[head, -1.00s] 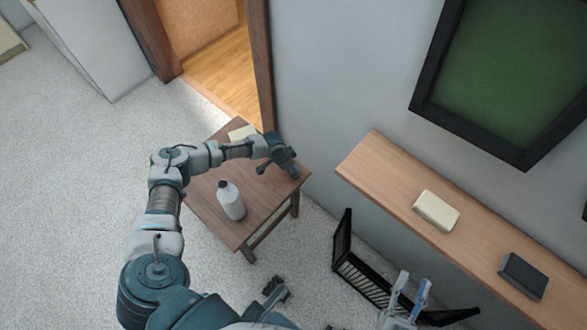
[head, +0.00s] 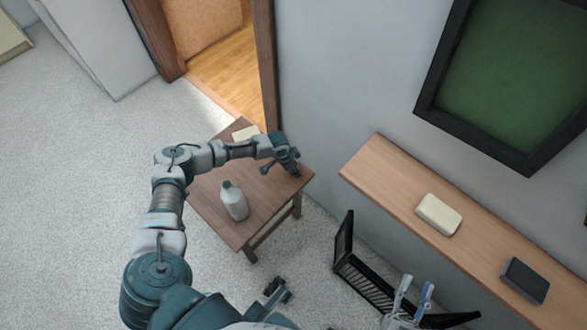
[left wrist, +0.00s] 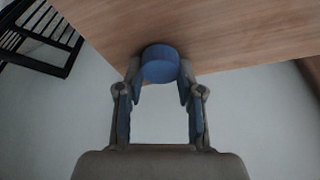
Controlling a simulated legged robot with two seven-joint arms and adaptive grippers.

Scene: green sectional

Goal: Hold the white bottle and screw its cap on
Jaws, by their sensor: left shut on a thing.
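In the left wrist view my left gripper (left wrist: 160,82) is shut on a round blue cap (left wrist: 160,64), close to the table's edge. The cap is too small to make out clearly in the head view. My right gripper (head: 414,289) is at the bottom right, with its fingers apart and nothing between them, away from the table.
A wooden wall shelf (head: 380,170) holds a cream block (head: 438,214) and a dark box (head: 525,280). A black rack (head: 372,285) stands on the floor below it. A pale block (head: 245,133) lies at the table's back. The floor at left is clear.

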